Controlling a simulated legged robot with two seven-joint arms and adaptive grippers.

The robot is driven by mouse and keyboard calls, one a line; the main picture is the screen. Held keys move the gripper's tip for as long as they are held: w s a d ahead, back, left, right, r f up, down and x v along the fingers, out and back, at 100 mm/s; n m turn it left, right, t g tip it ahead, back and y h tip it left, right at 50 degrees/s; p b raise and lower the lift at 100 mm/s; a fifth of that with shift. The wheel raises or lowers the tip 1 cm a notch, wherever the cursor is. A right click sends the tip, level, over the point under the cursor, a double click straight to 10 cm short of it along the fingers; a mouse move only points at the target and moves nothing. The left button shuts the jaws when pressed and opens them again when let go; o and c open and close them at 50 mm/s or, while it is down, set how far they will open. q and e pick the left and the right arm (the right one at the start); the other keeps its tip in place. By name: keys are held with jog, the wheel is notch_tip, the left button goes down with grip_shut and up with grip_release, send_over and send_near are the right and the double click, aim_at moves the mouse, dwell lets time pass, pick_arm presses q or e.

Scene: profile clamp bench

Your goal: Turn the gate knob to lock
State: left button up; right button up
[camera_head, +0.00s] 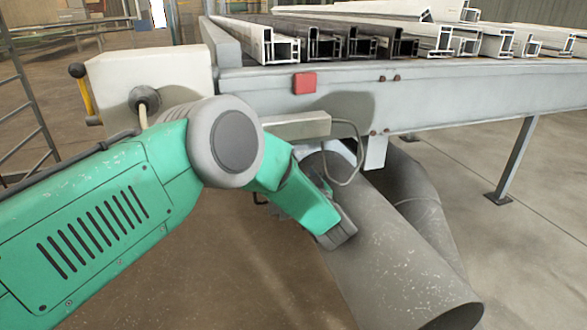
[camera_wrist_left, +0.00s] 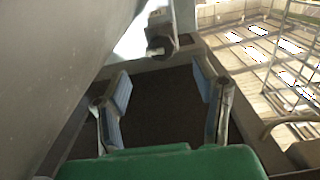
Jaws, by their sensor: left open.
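In the head view, a white box (camera_head: 150,75) at the bench's left end carries a round grey knob-like fitting (camera_head: 144,98) with a short stem. A black ball (camera_head: 77,70) on a yellow lever (camera_head: 86,97) sits on its left side. I cannot tell which of these is the gate knob. My green left arm crosses in front and bends down below the bench; its fingers are not clear there. In the left wrist view, my left gripper (camera_wrist_left: 162,88) is open, with blue pads apart and dark space between them. A dark fitting (camera_wrist_left: 160,45) lies beyond the fingertips. My right gripper is out of view.
The grey bench (camera_head: 450,90) holds several white and dark profiles (camera_head: 350,42) and has a red block (camera_head: 304,83) on its front. Large grey tubes (camera_head: 405,250) slant below it near my left wrist. A ladder-like rack (camera_head: 25,110) stands far left.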

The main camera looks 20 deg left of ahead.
pick_arm(q)
jog(key=shift+b+x, duration=1.05)
jog(key=shift+x, duration=2.5)
jog(key=c, duration=1.1)
